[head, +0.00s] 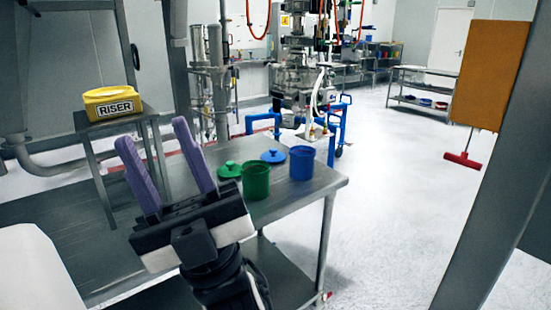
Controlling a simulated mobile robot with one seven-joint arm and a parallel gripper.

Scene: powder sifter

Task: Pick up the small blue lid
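The small blue lid (274,156) lies flat on the metal table, behind and between the green cup and the blue cup. It is a flat disc with a small knob on top. My gripper (157,140) is in front of the table at the left, its two purple fingers pointing up and apart. It is open, with nothing between the fingers. It is to the left of the lid and apart from it. The lid is in plain view, with its front edge close to the cups.
On the metal table (308,192) stand a green cup (256,182) and a blue cup (302,164). A green lid (229,170) lies left of the blue lid. A yellow RISER block (112,103) sits on a small stand at the left.

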